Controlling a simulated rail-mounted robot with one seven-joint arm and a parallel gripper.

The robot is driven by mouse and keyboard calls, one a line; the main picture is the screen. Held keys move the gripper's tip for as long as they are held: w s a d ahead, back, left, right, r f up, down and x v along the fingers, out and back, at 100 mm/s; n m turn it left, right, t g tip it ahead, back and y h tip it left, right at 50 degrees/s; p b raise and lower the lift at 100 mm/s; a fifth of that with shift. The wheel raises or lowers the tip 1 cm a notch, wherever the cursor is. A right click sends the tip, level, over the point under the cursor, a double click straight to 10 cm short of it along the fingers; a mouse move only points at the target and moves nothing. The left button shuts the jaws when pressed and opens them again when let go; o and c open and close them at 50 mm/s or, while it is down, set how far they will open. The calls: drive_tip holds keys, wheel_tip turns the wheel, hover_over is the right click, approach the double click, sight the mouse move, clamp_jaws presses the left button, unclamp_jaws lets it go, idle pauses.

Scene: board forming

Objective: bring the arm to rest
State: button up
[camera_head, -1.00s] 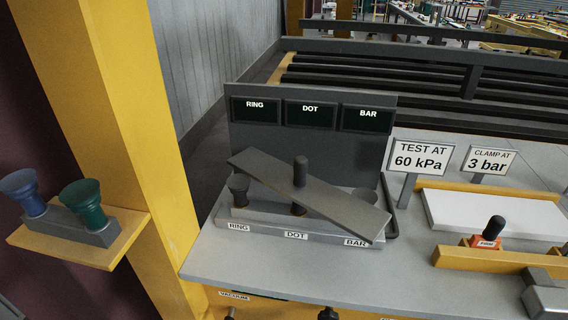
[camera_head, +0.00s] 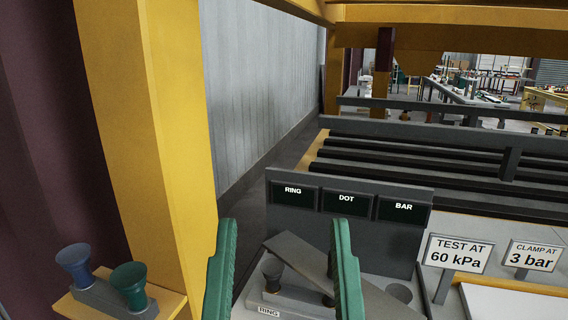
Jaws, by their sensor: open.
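My gripper (camera_head: 284,270) shows at the bottom middle of the head view as two green fingers, upright and well apart. It is open, with nothing held between the fingers. The rest of my arm is not in view.
A yellow post (camera_head: 165,120) stands at left. A yellow shelf (camera_head: 168,302) beside it holds a blue cup (camera_head: 75,262) and a green cup (camera_head: 130,283). Signs reading TEST AT 60 kPa (camera_head: 457,254) and CLAMP AT 3 bar (camera_head: 533,258) stand at right. Dark rails (camera_head: 420,165) lie behind.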

wheel_tip(320, 180, up, 32)
drive_tip(key=p, duration=2.7)
drive_tip(key=shift+f, duration=0.2)
